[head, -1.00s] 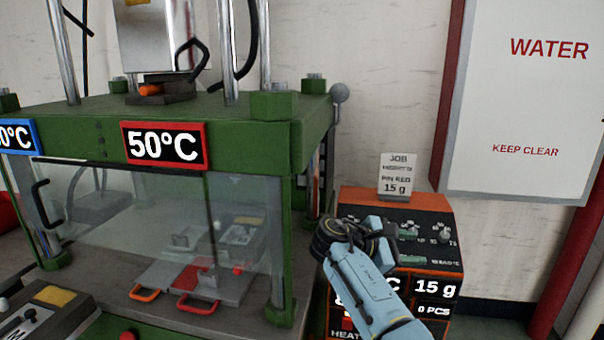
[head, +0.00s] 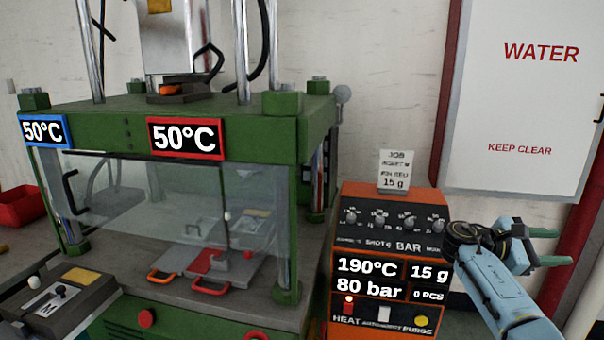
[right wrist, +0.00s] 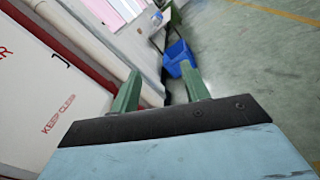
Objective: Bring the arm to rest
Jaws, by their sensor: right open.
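My right gripper (head: 556,248) is at the right of the head view, beside the orange control unit (head: 388,215) and in front of the wall below the white WATER cabinet. Its two green fingers stand apart, with nothing between them. In the right wrist view the open fingers (right wrist: 162,92) point away over the floor. My left gripper is not in view.
The green press (head: 225,140) with a clear guard stands at the left, with orange- and red-handled plates inside. The WATER cabinet (head: 530,120) and a red pipe (head: 588,220) are close to my right arm. A blue bin (right wrist: 179,56) stands on open floor.

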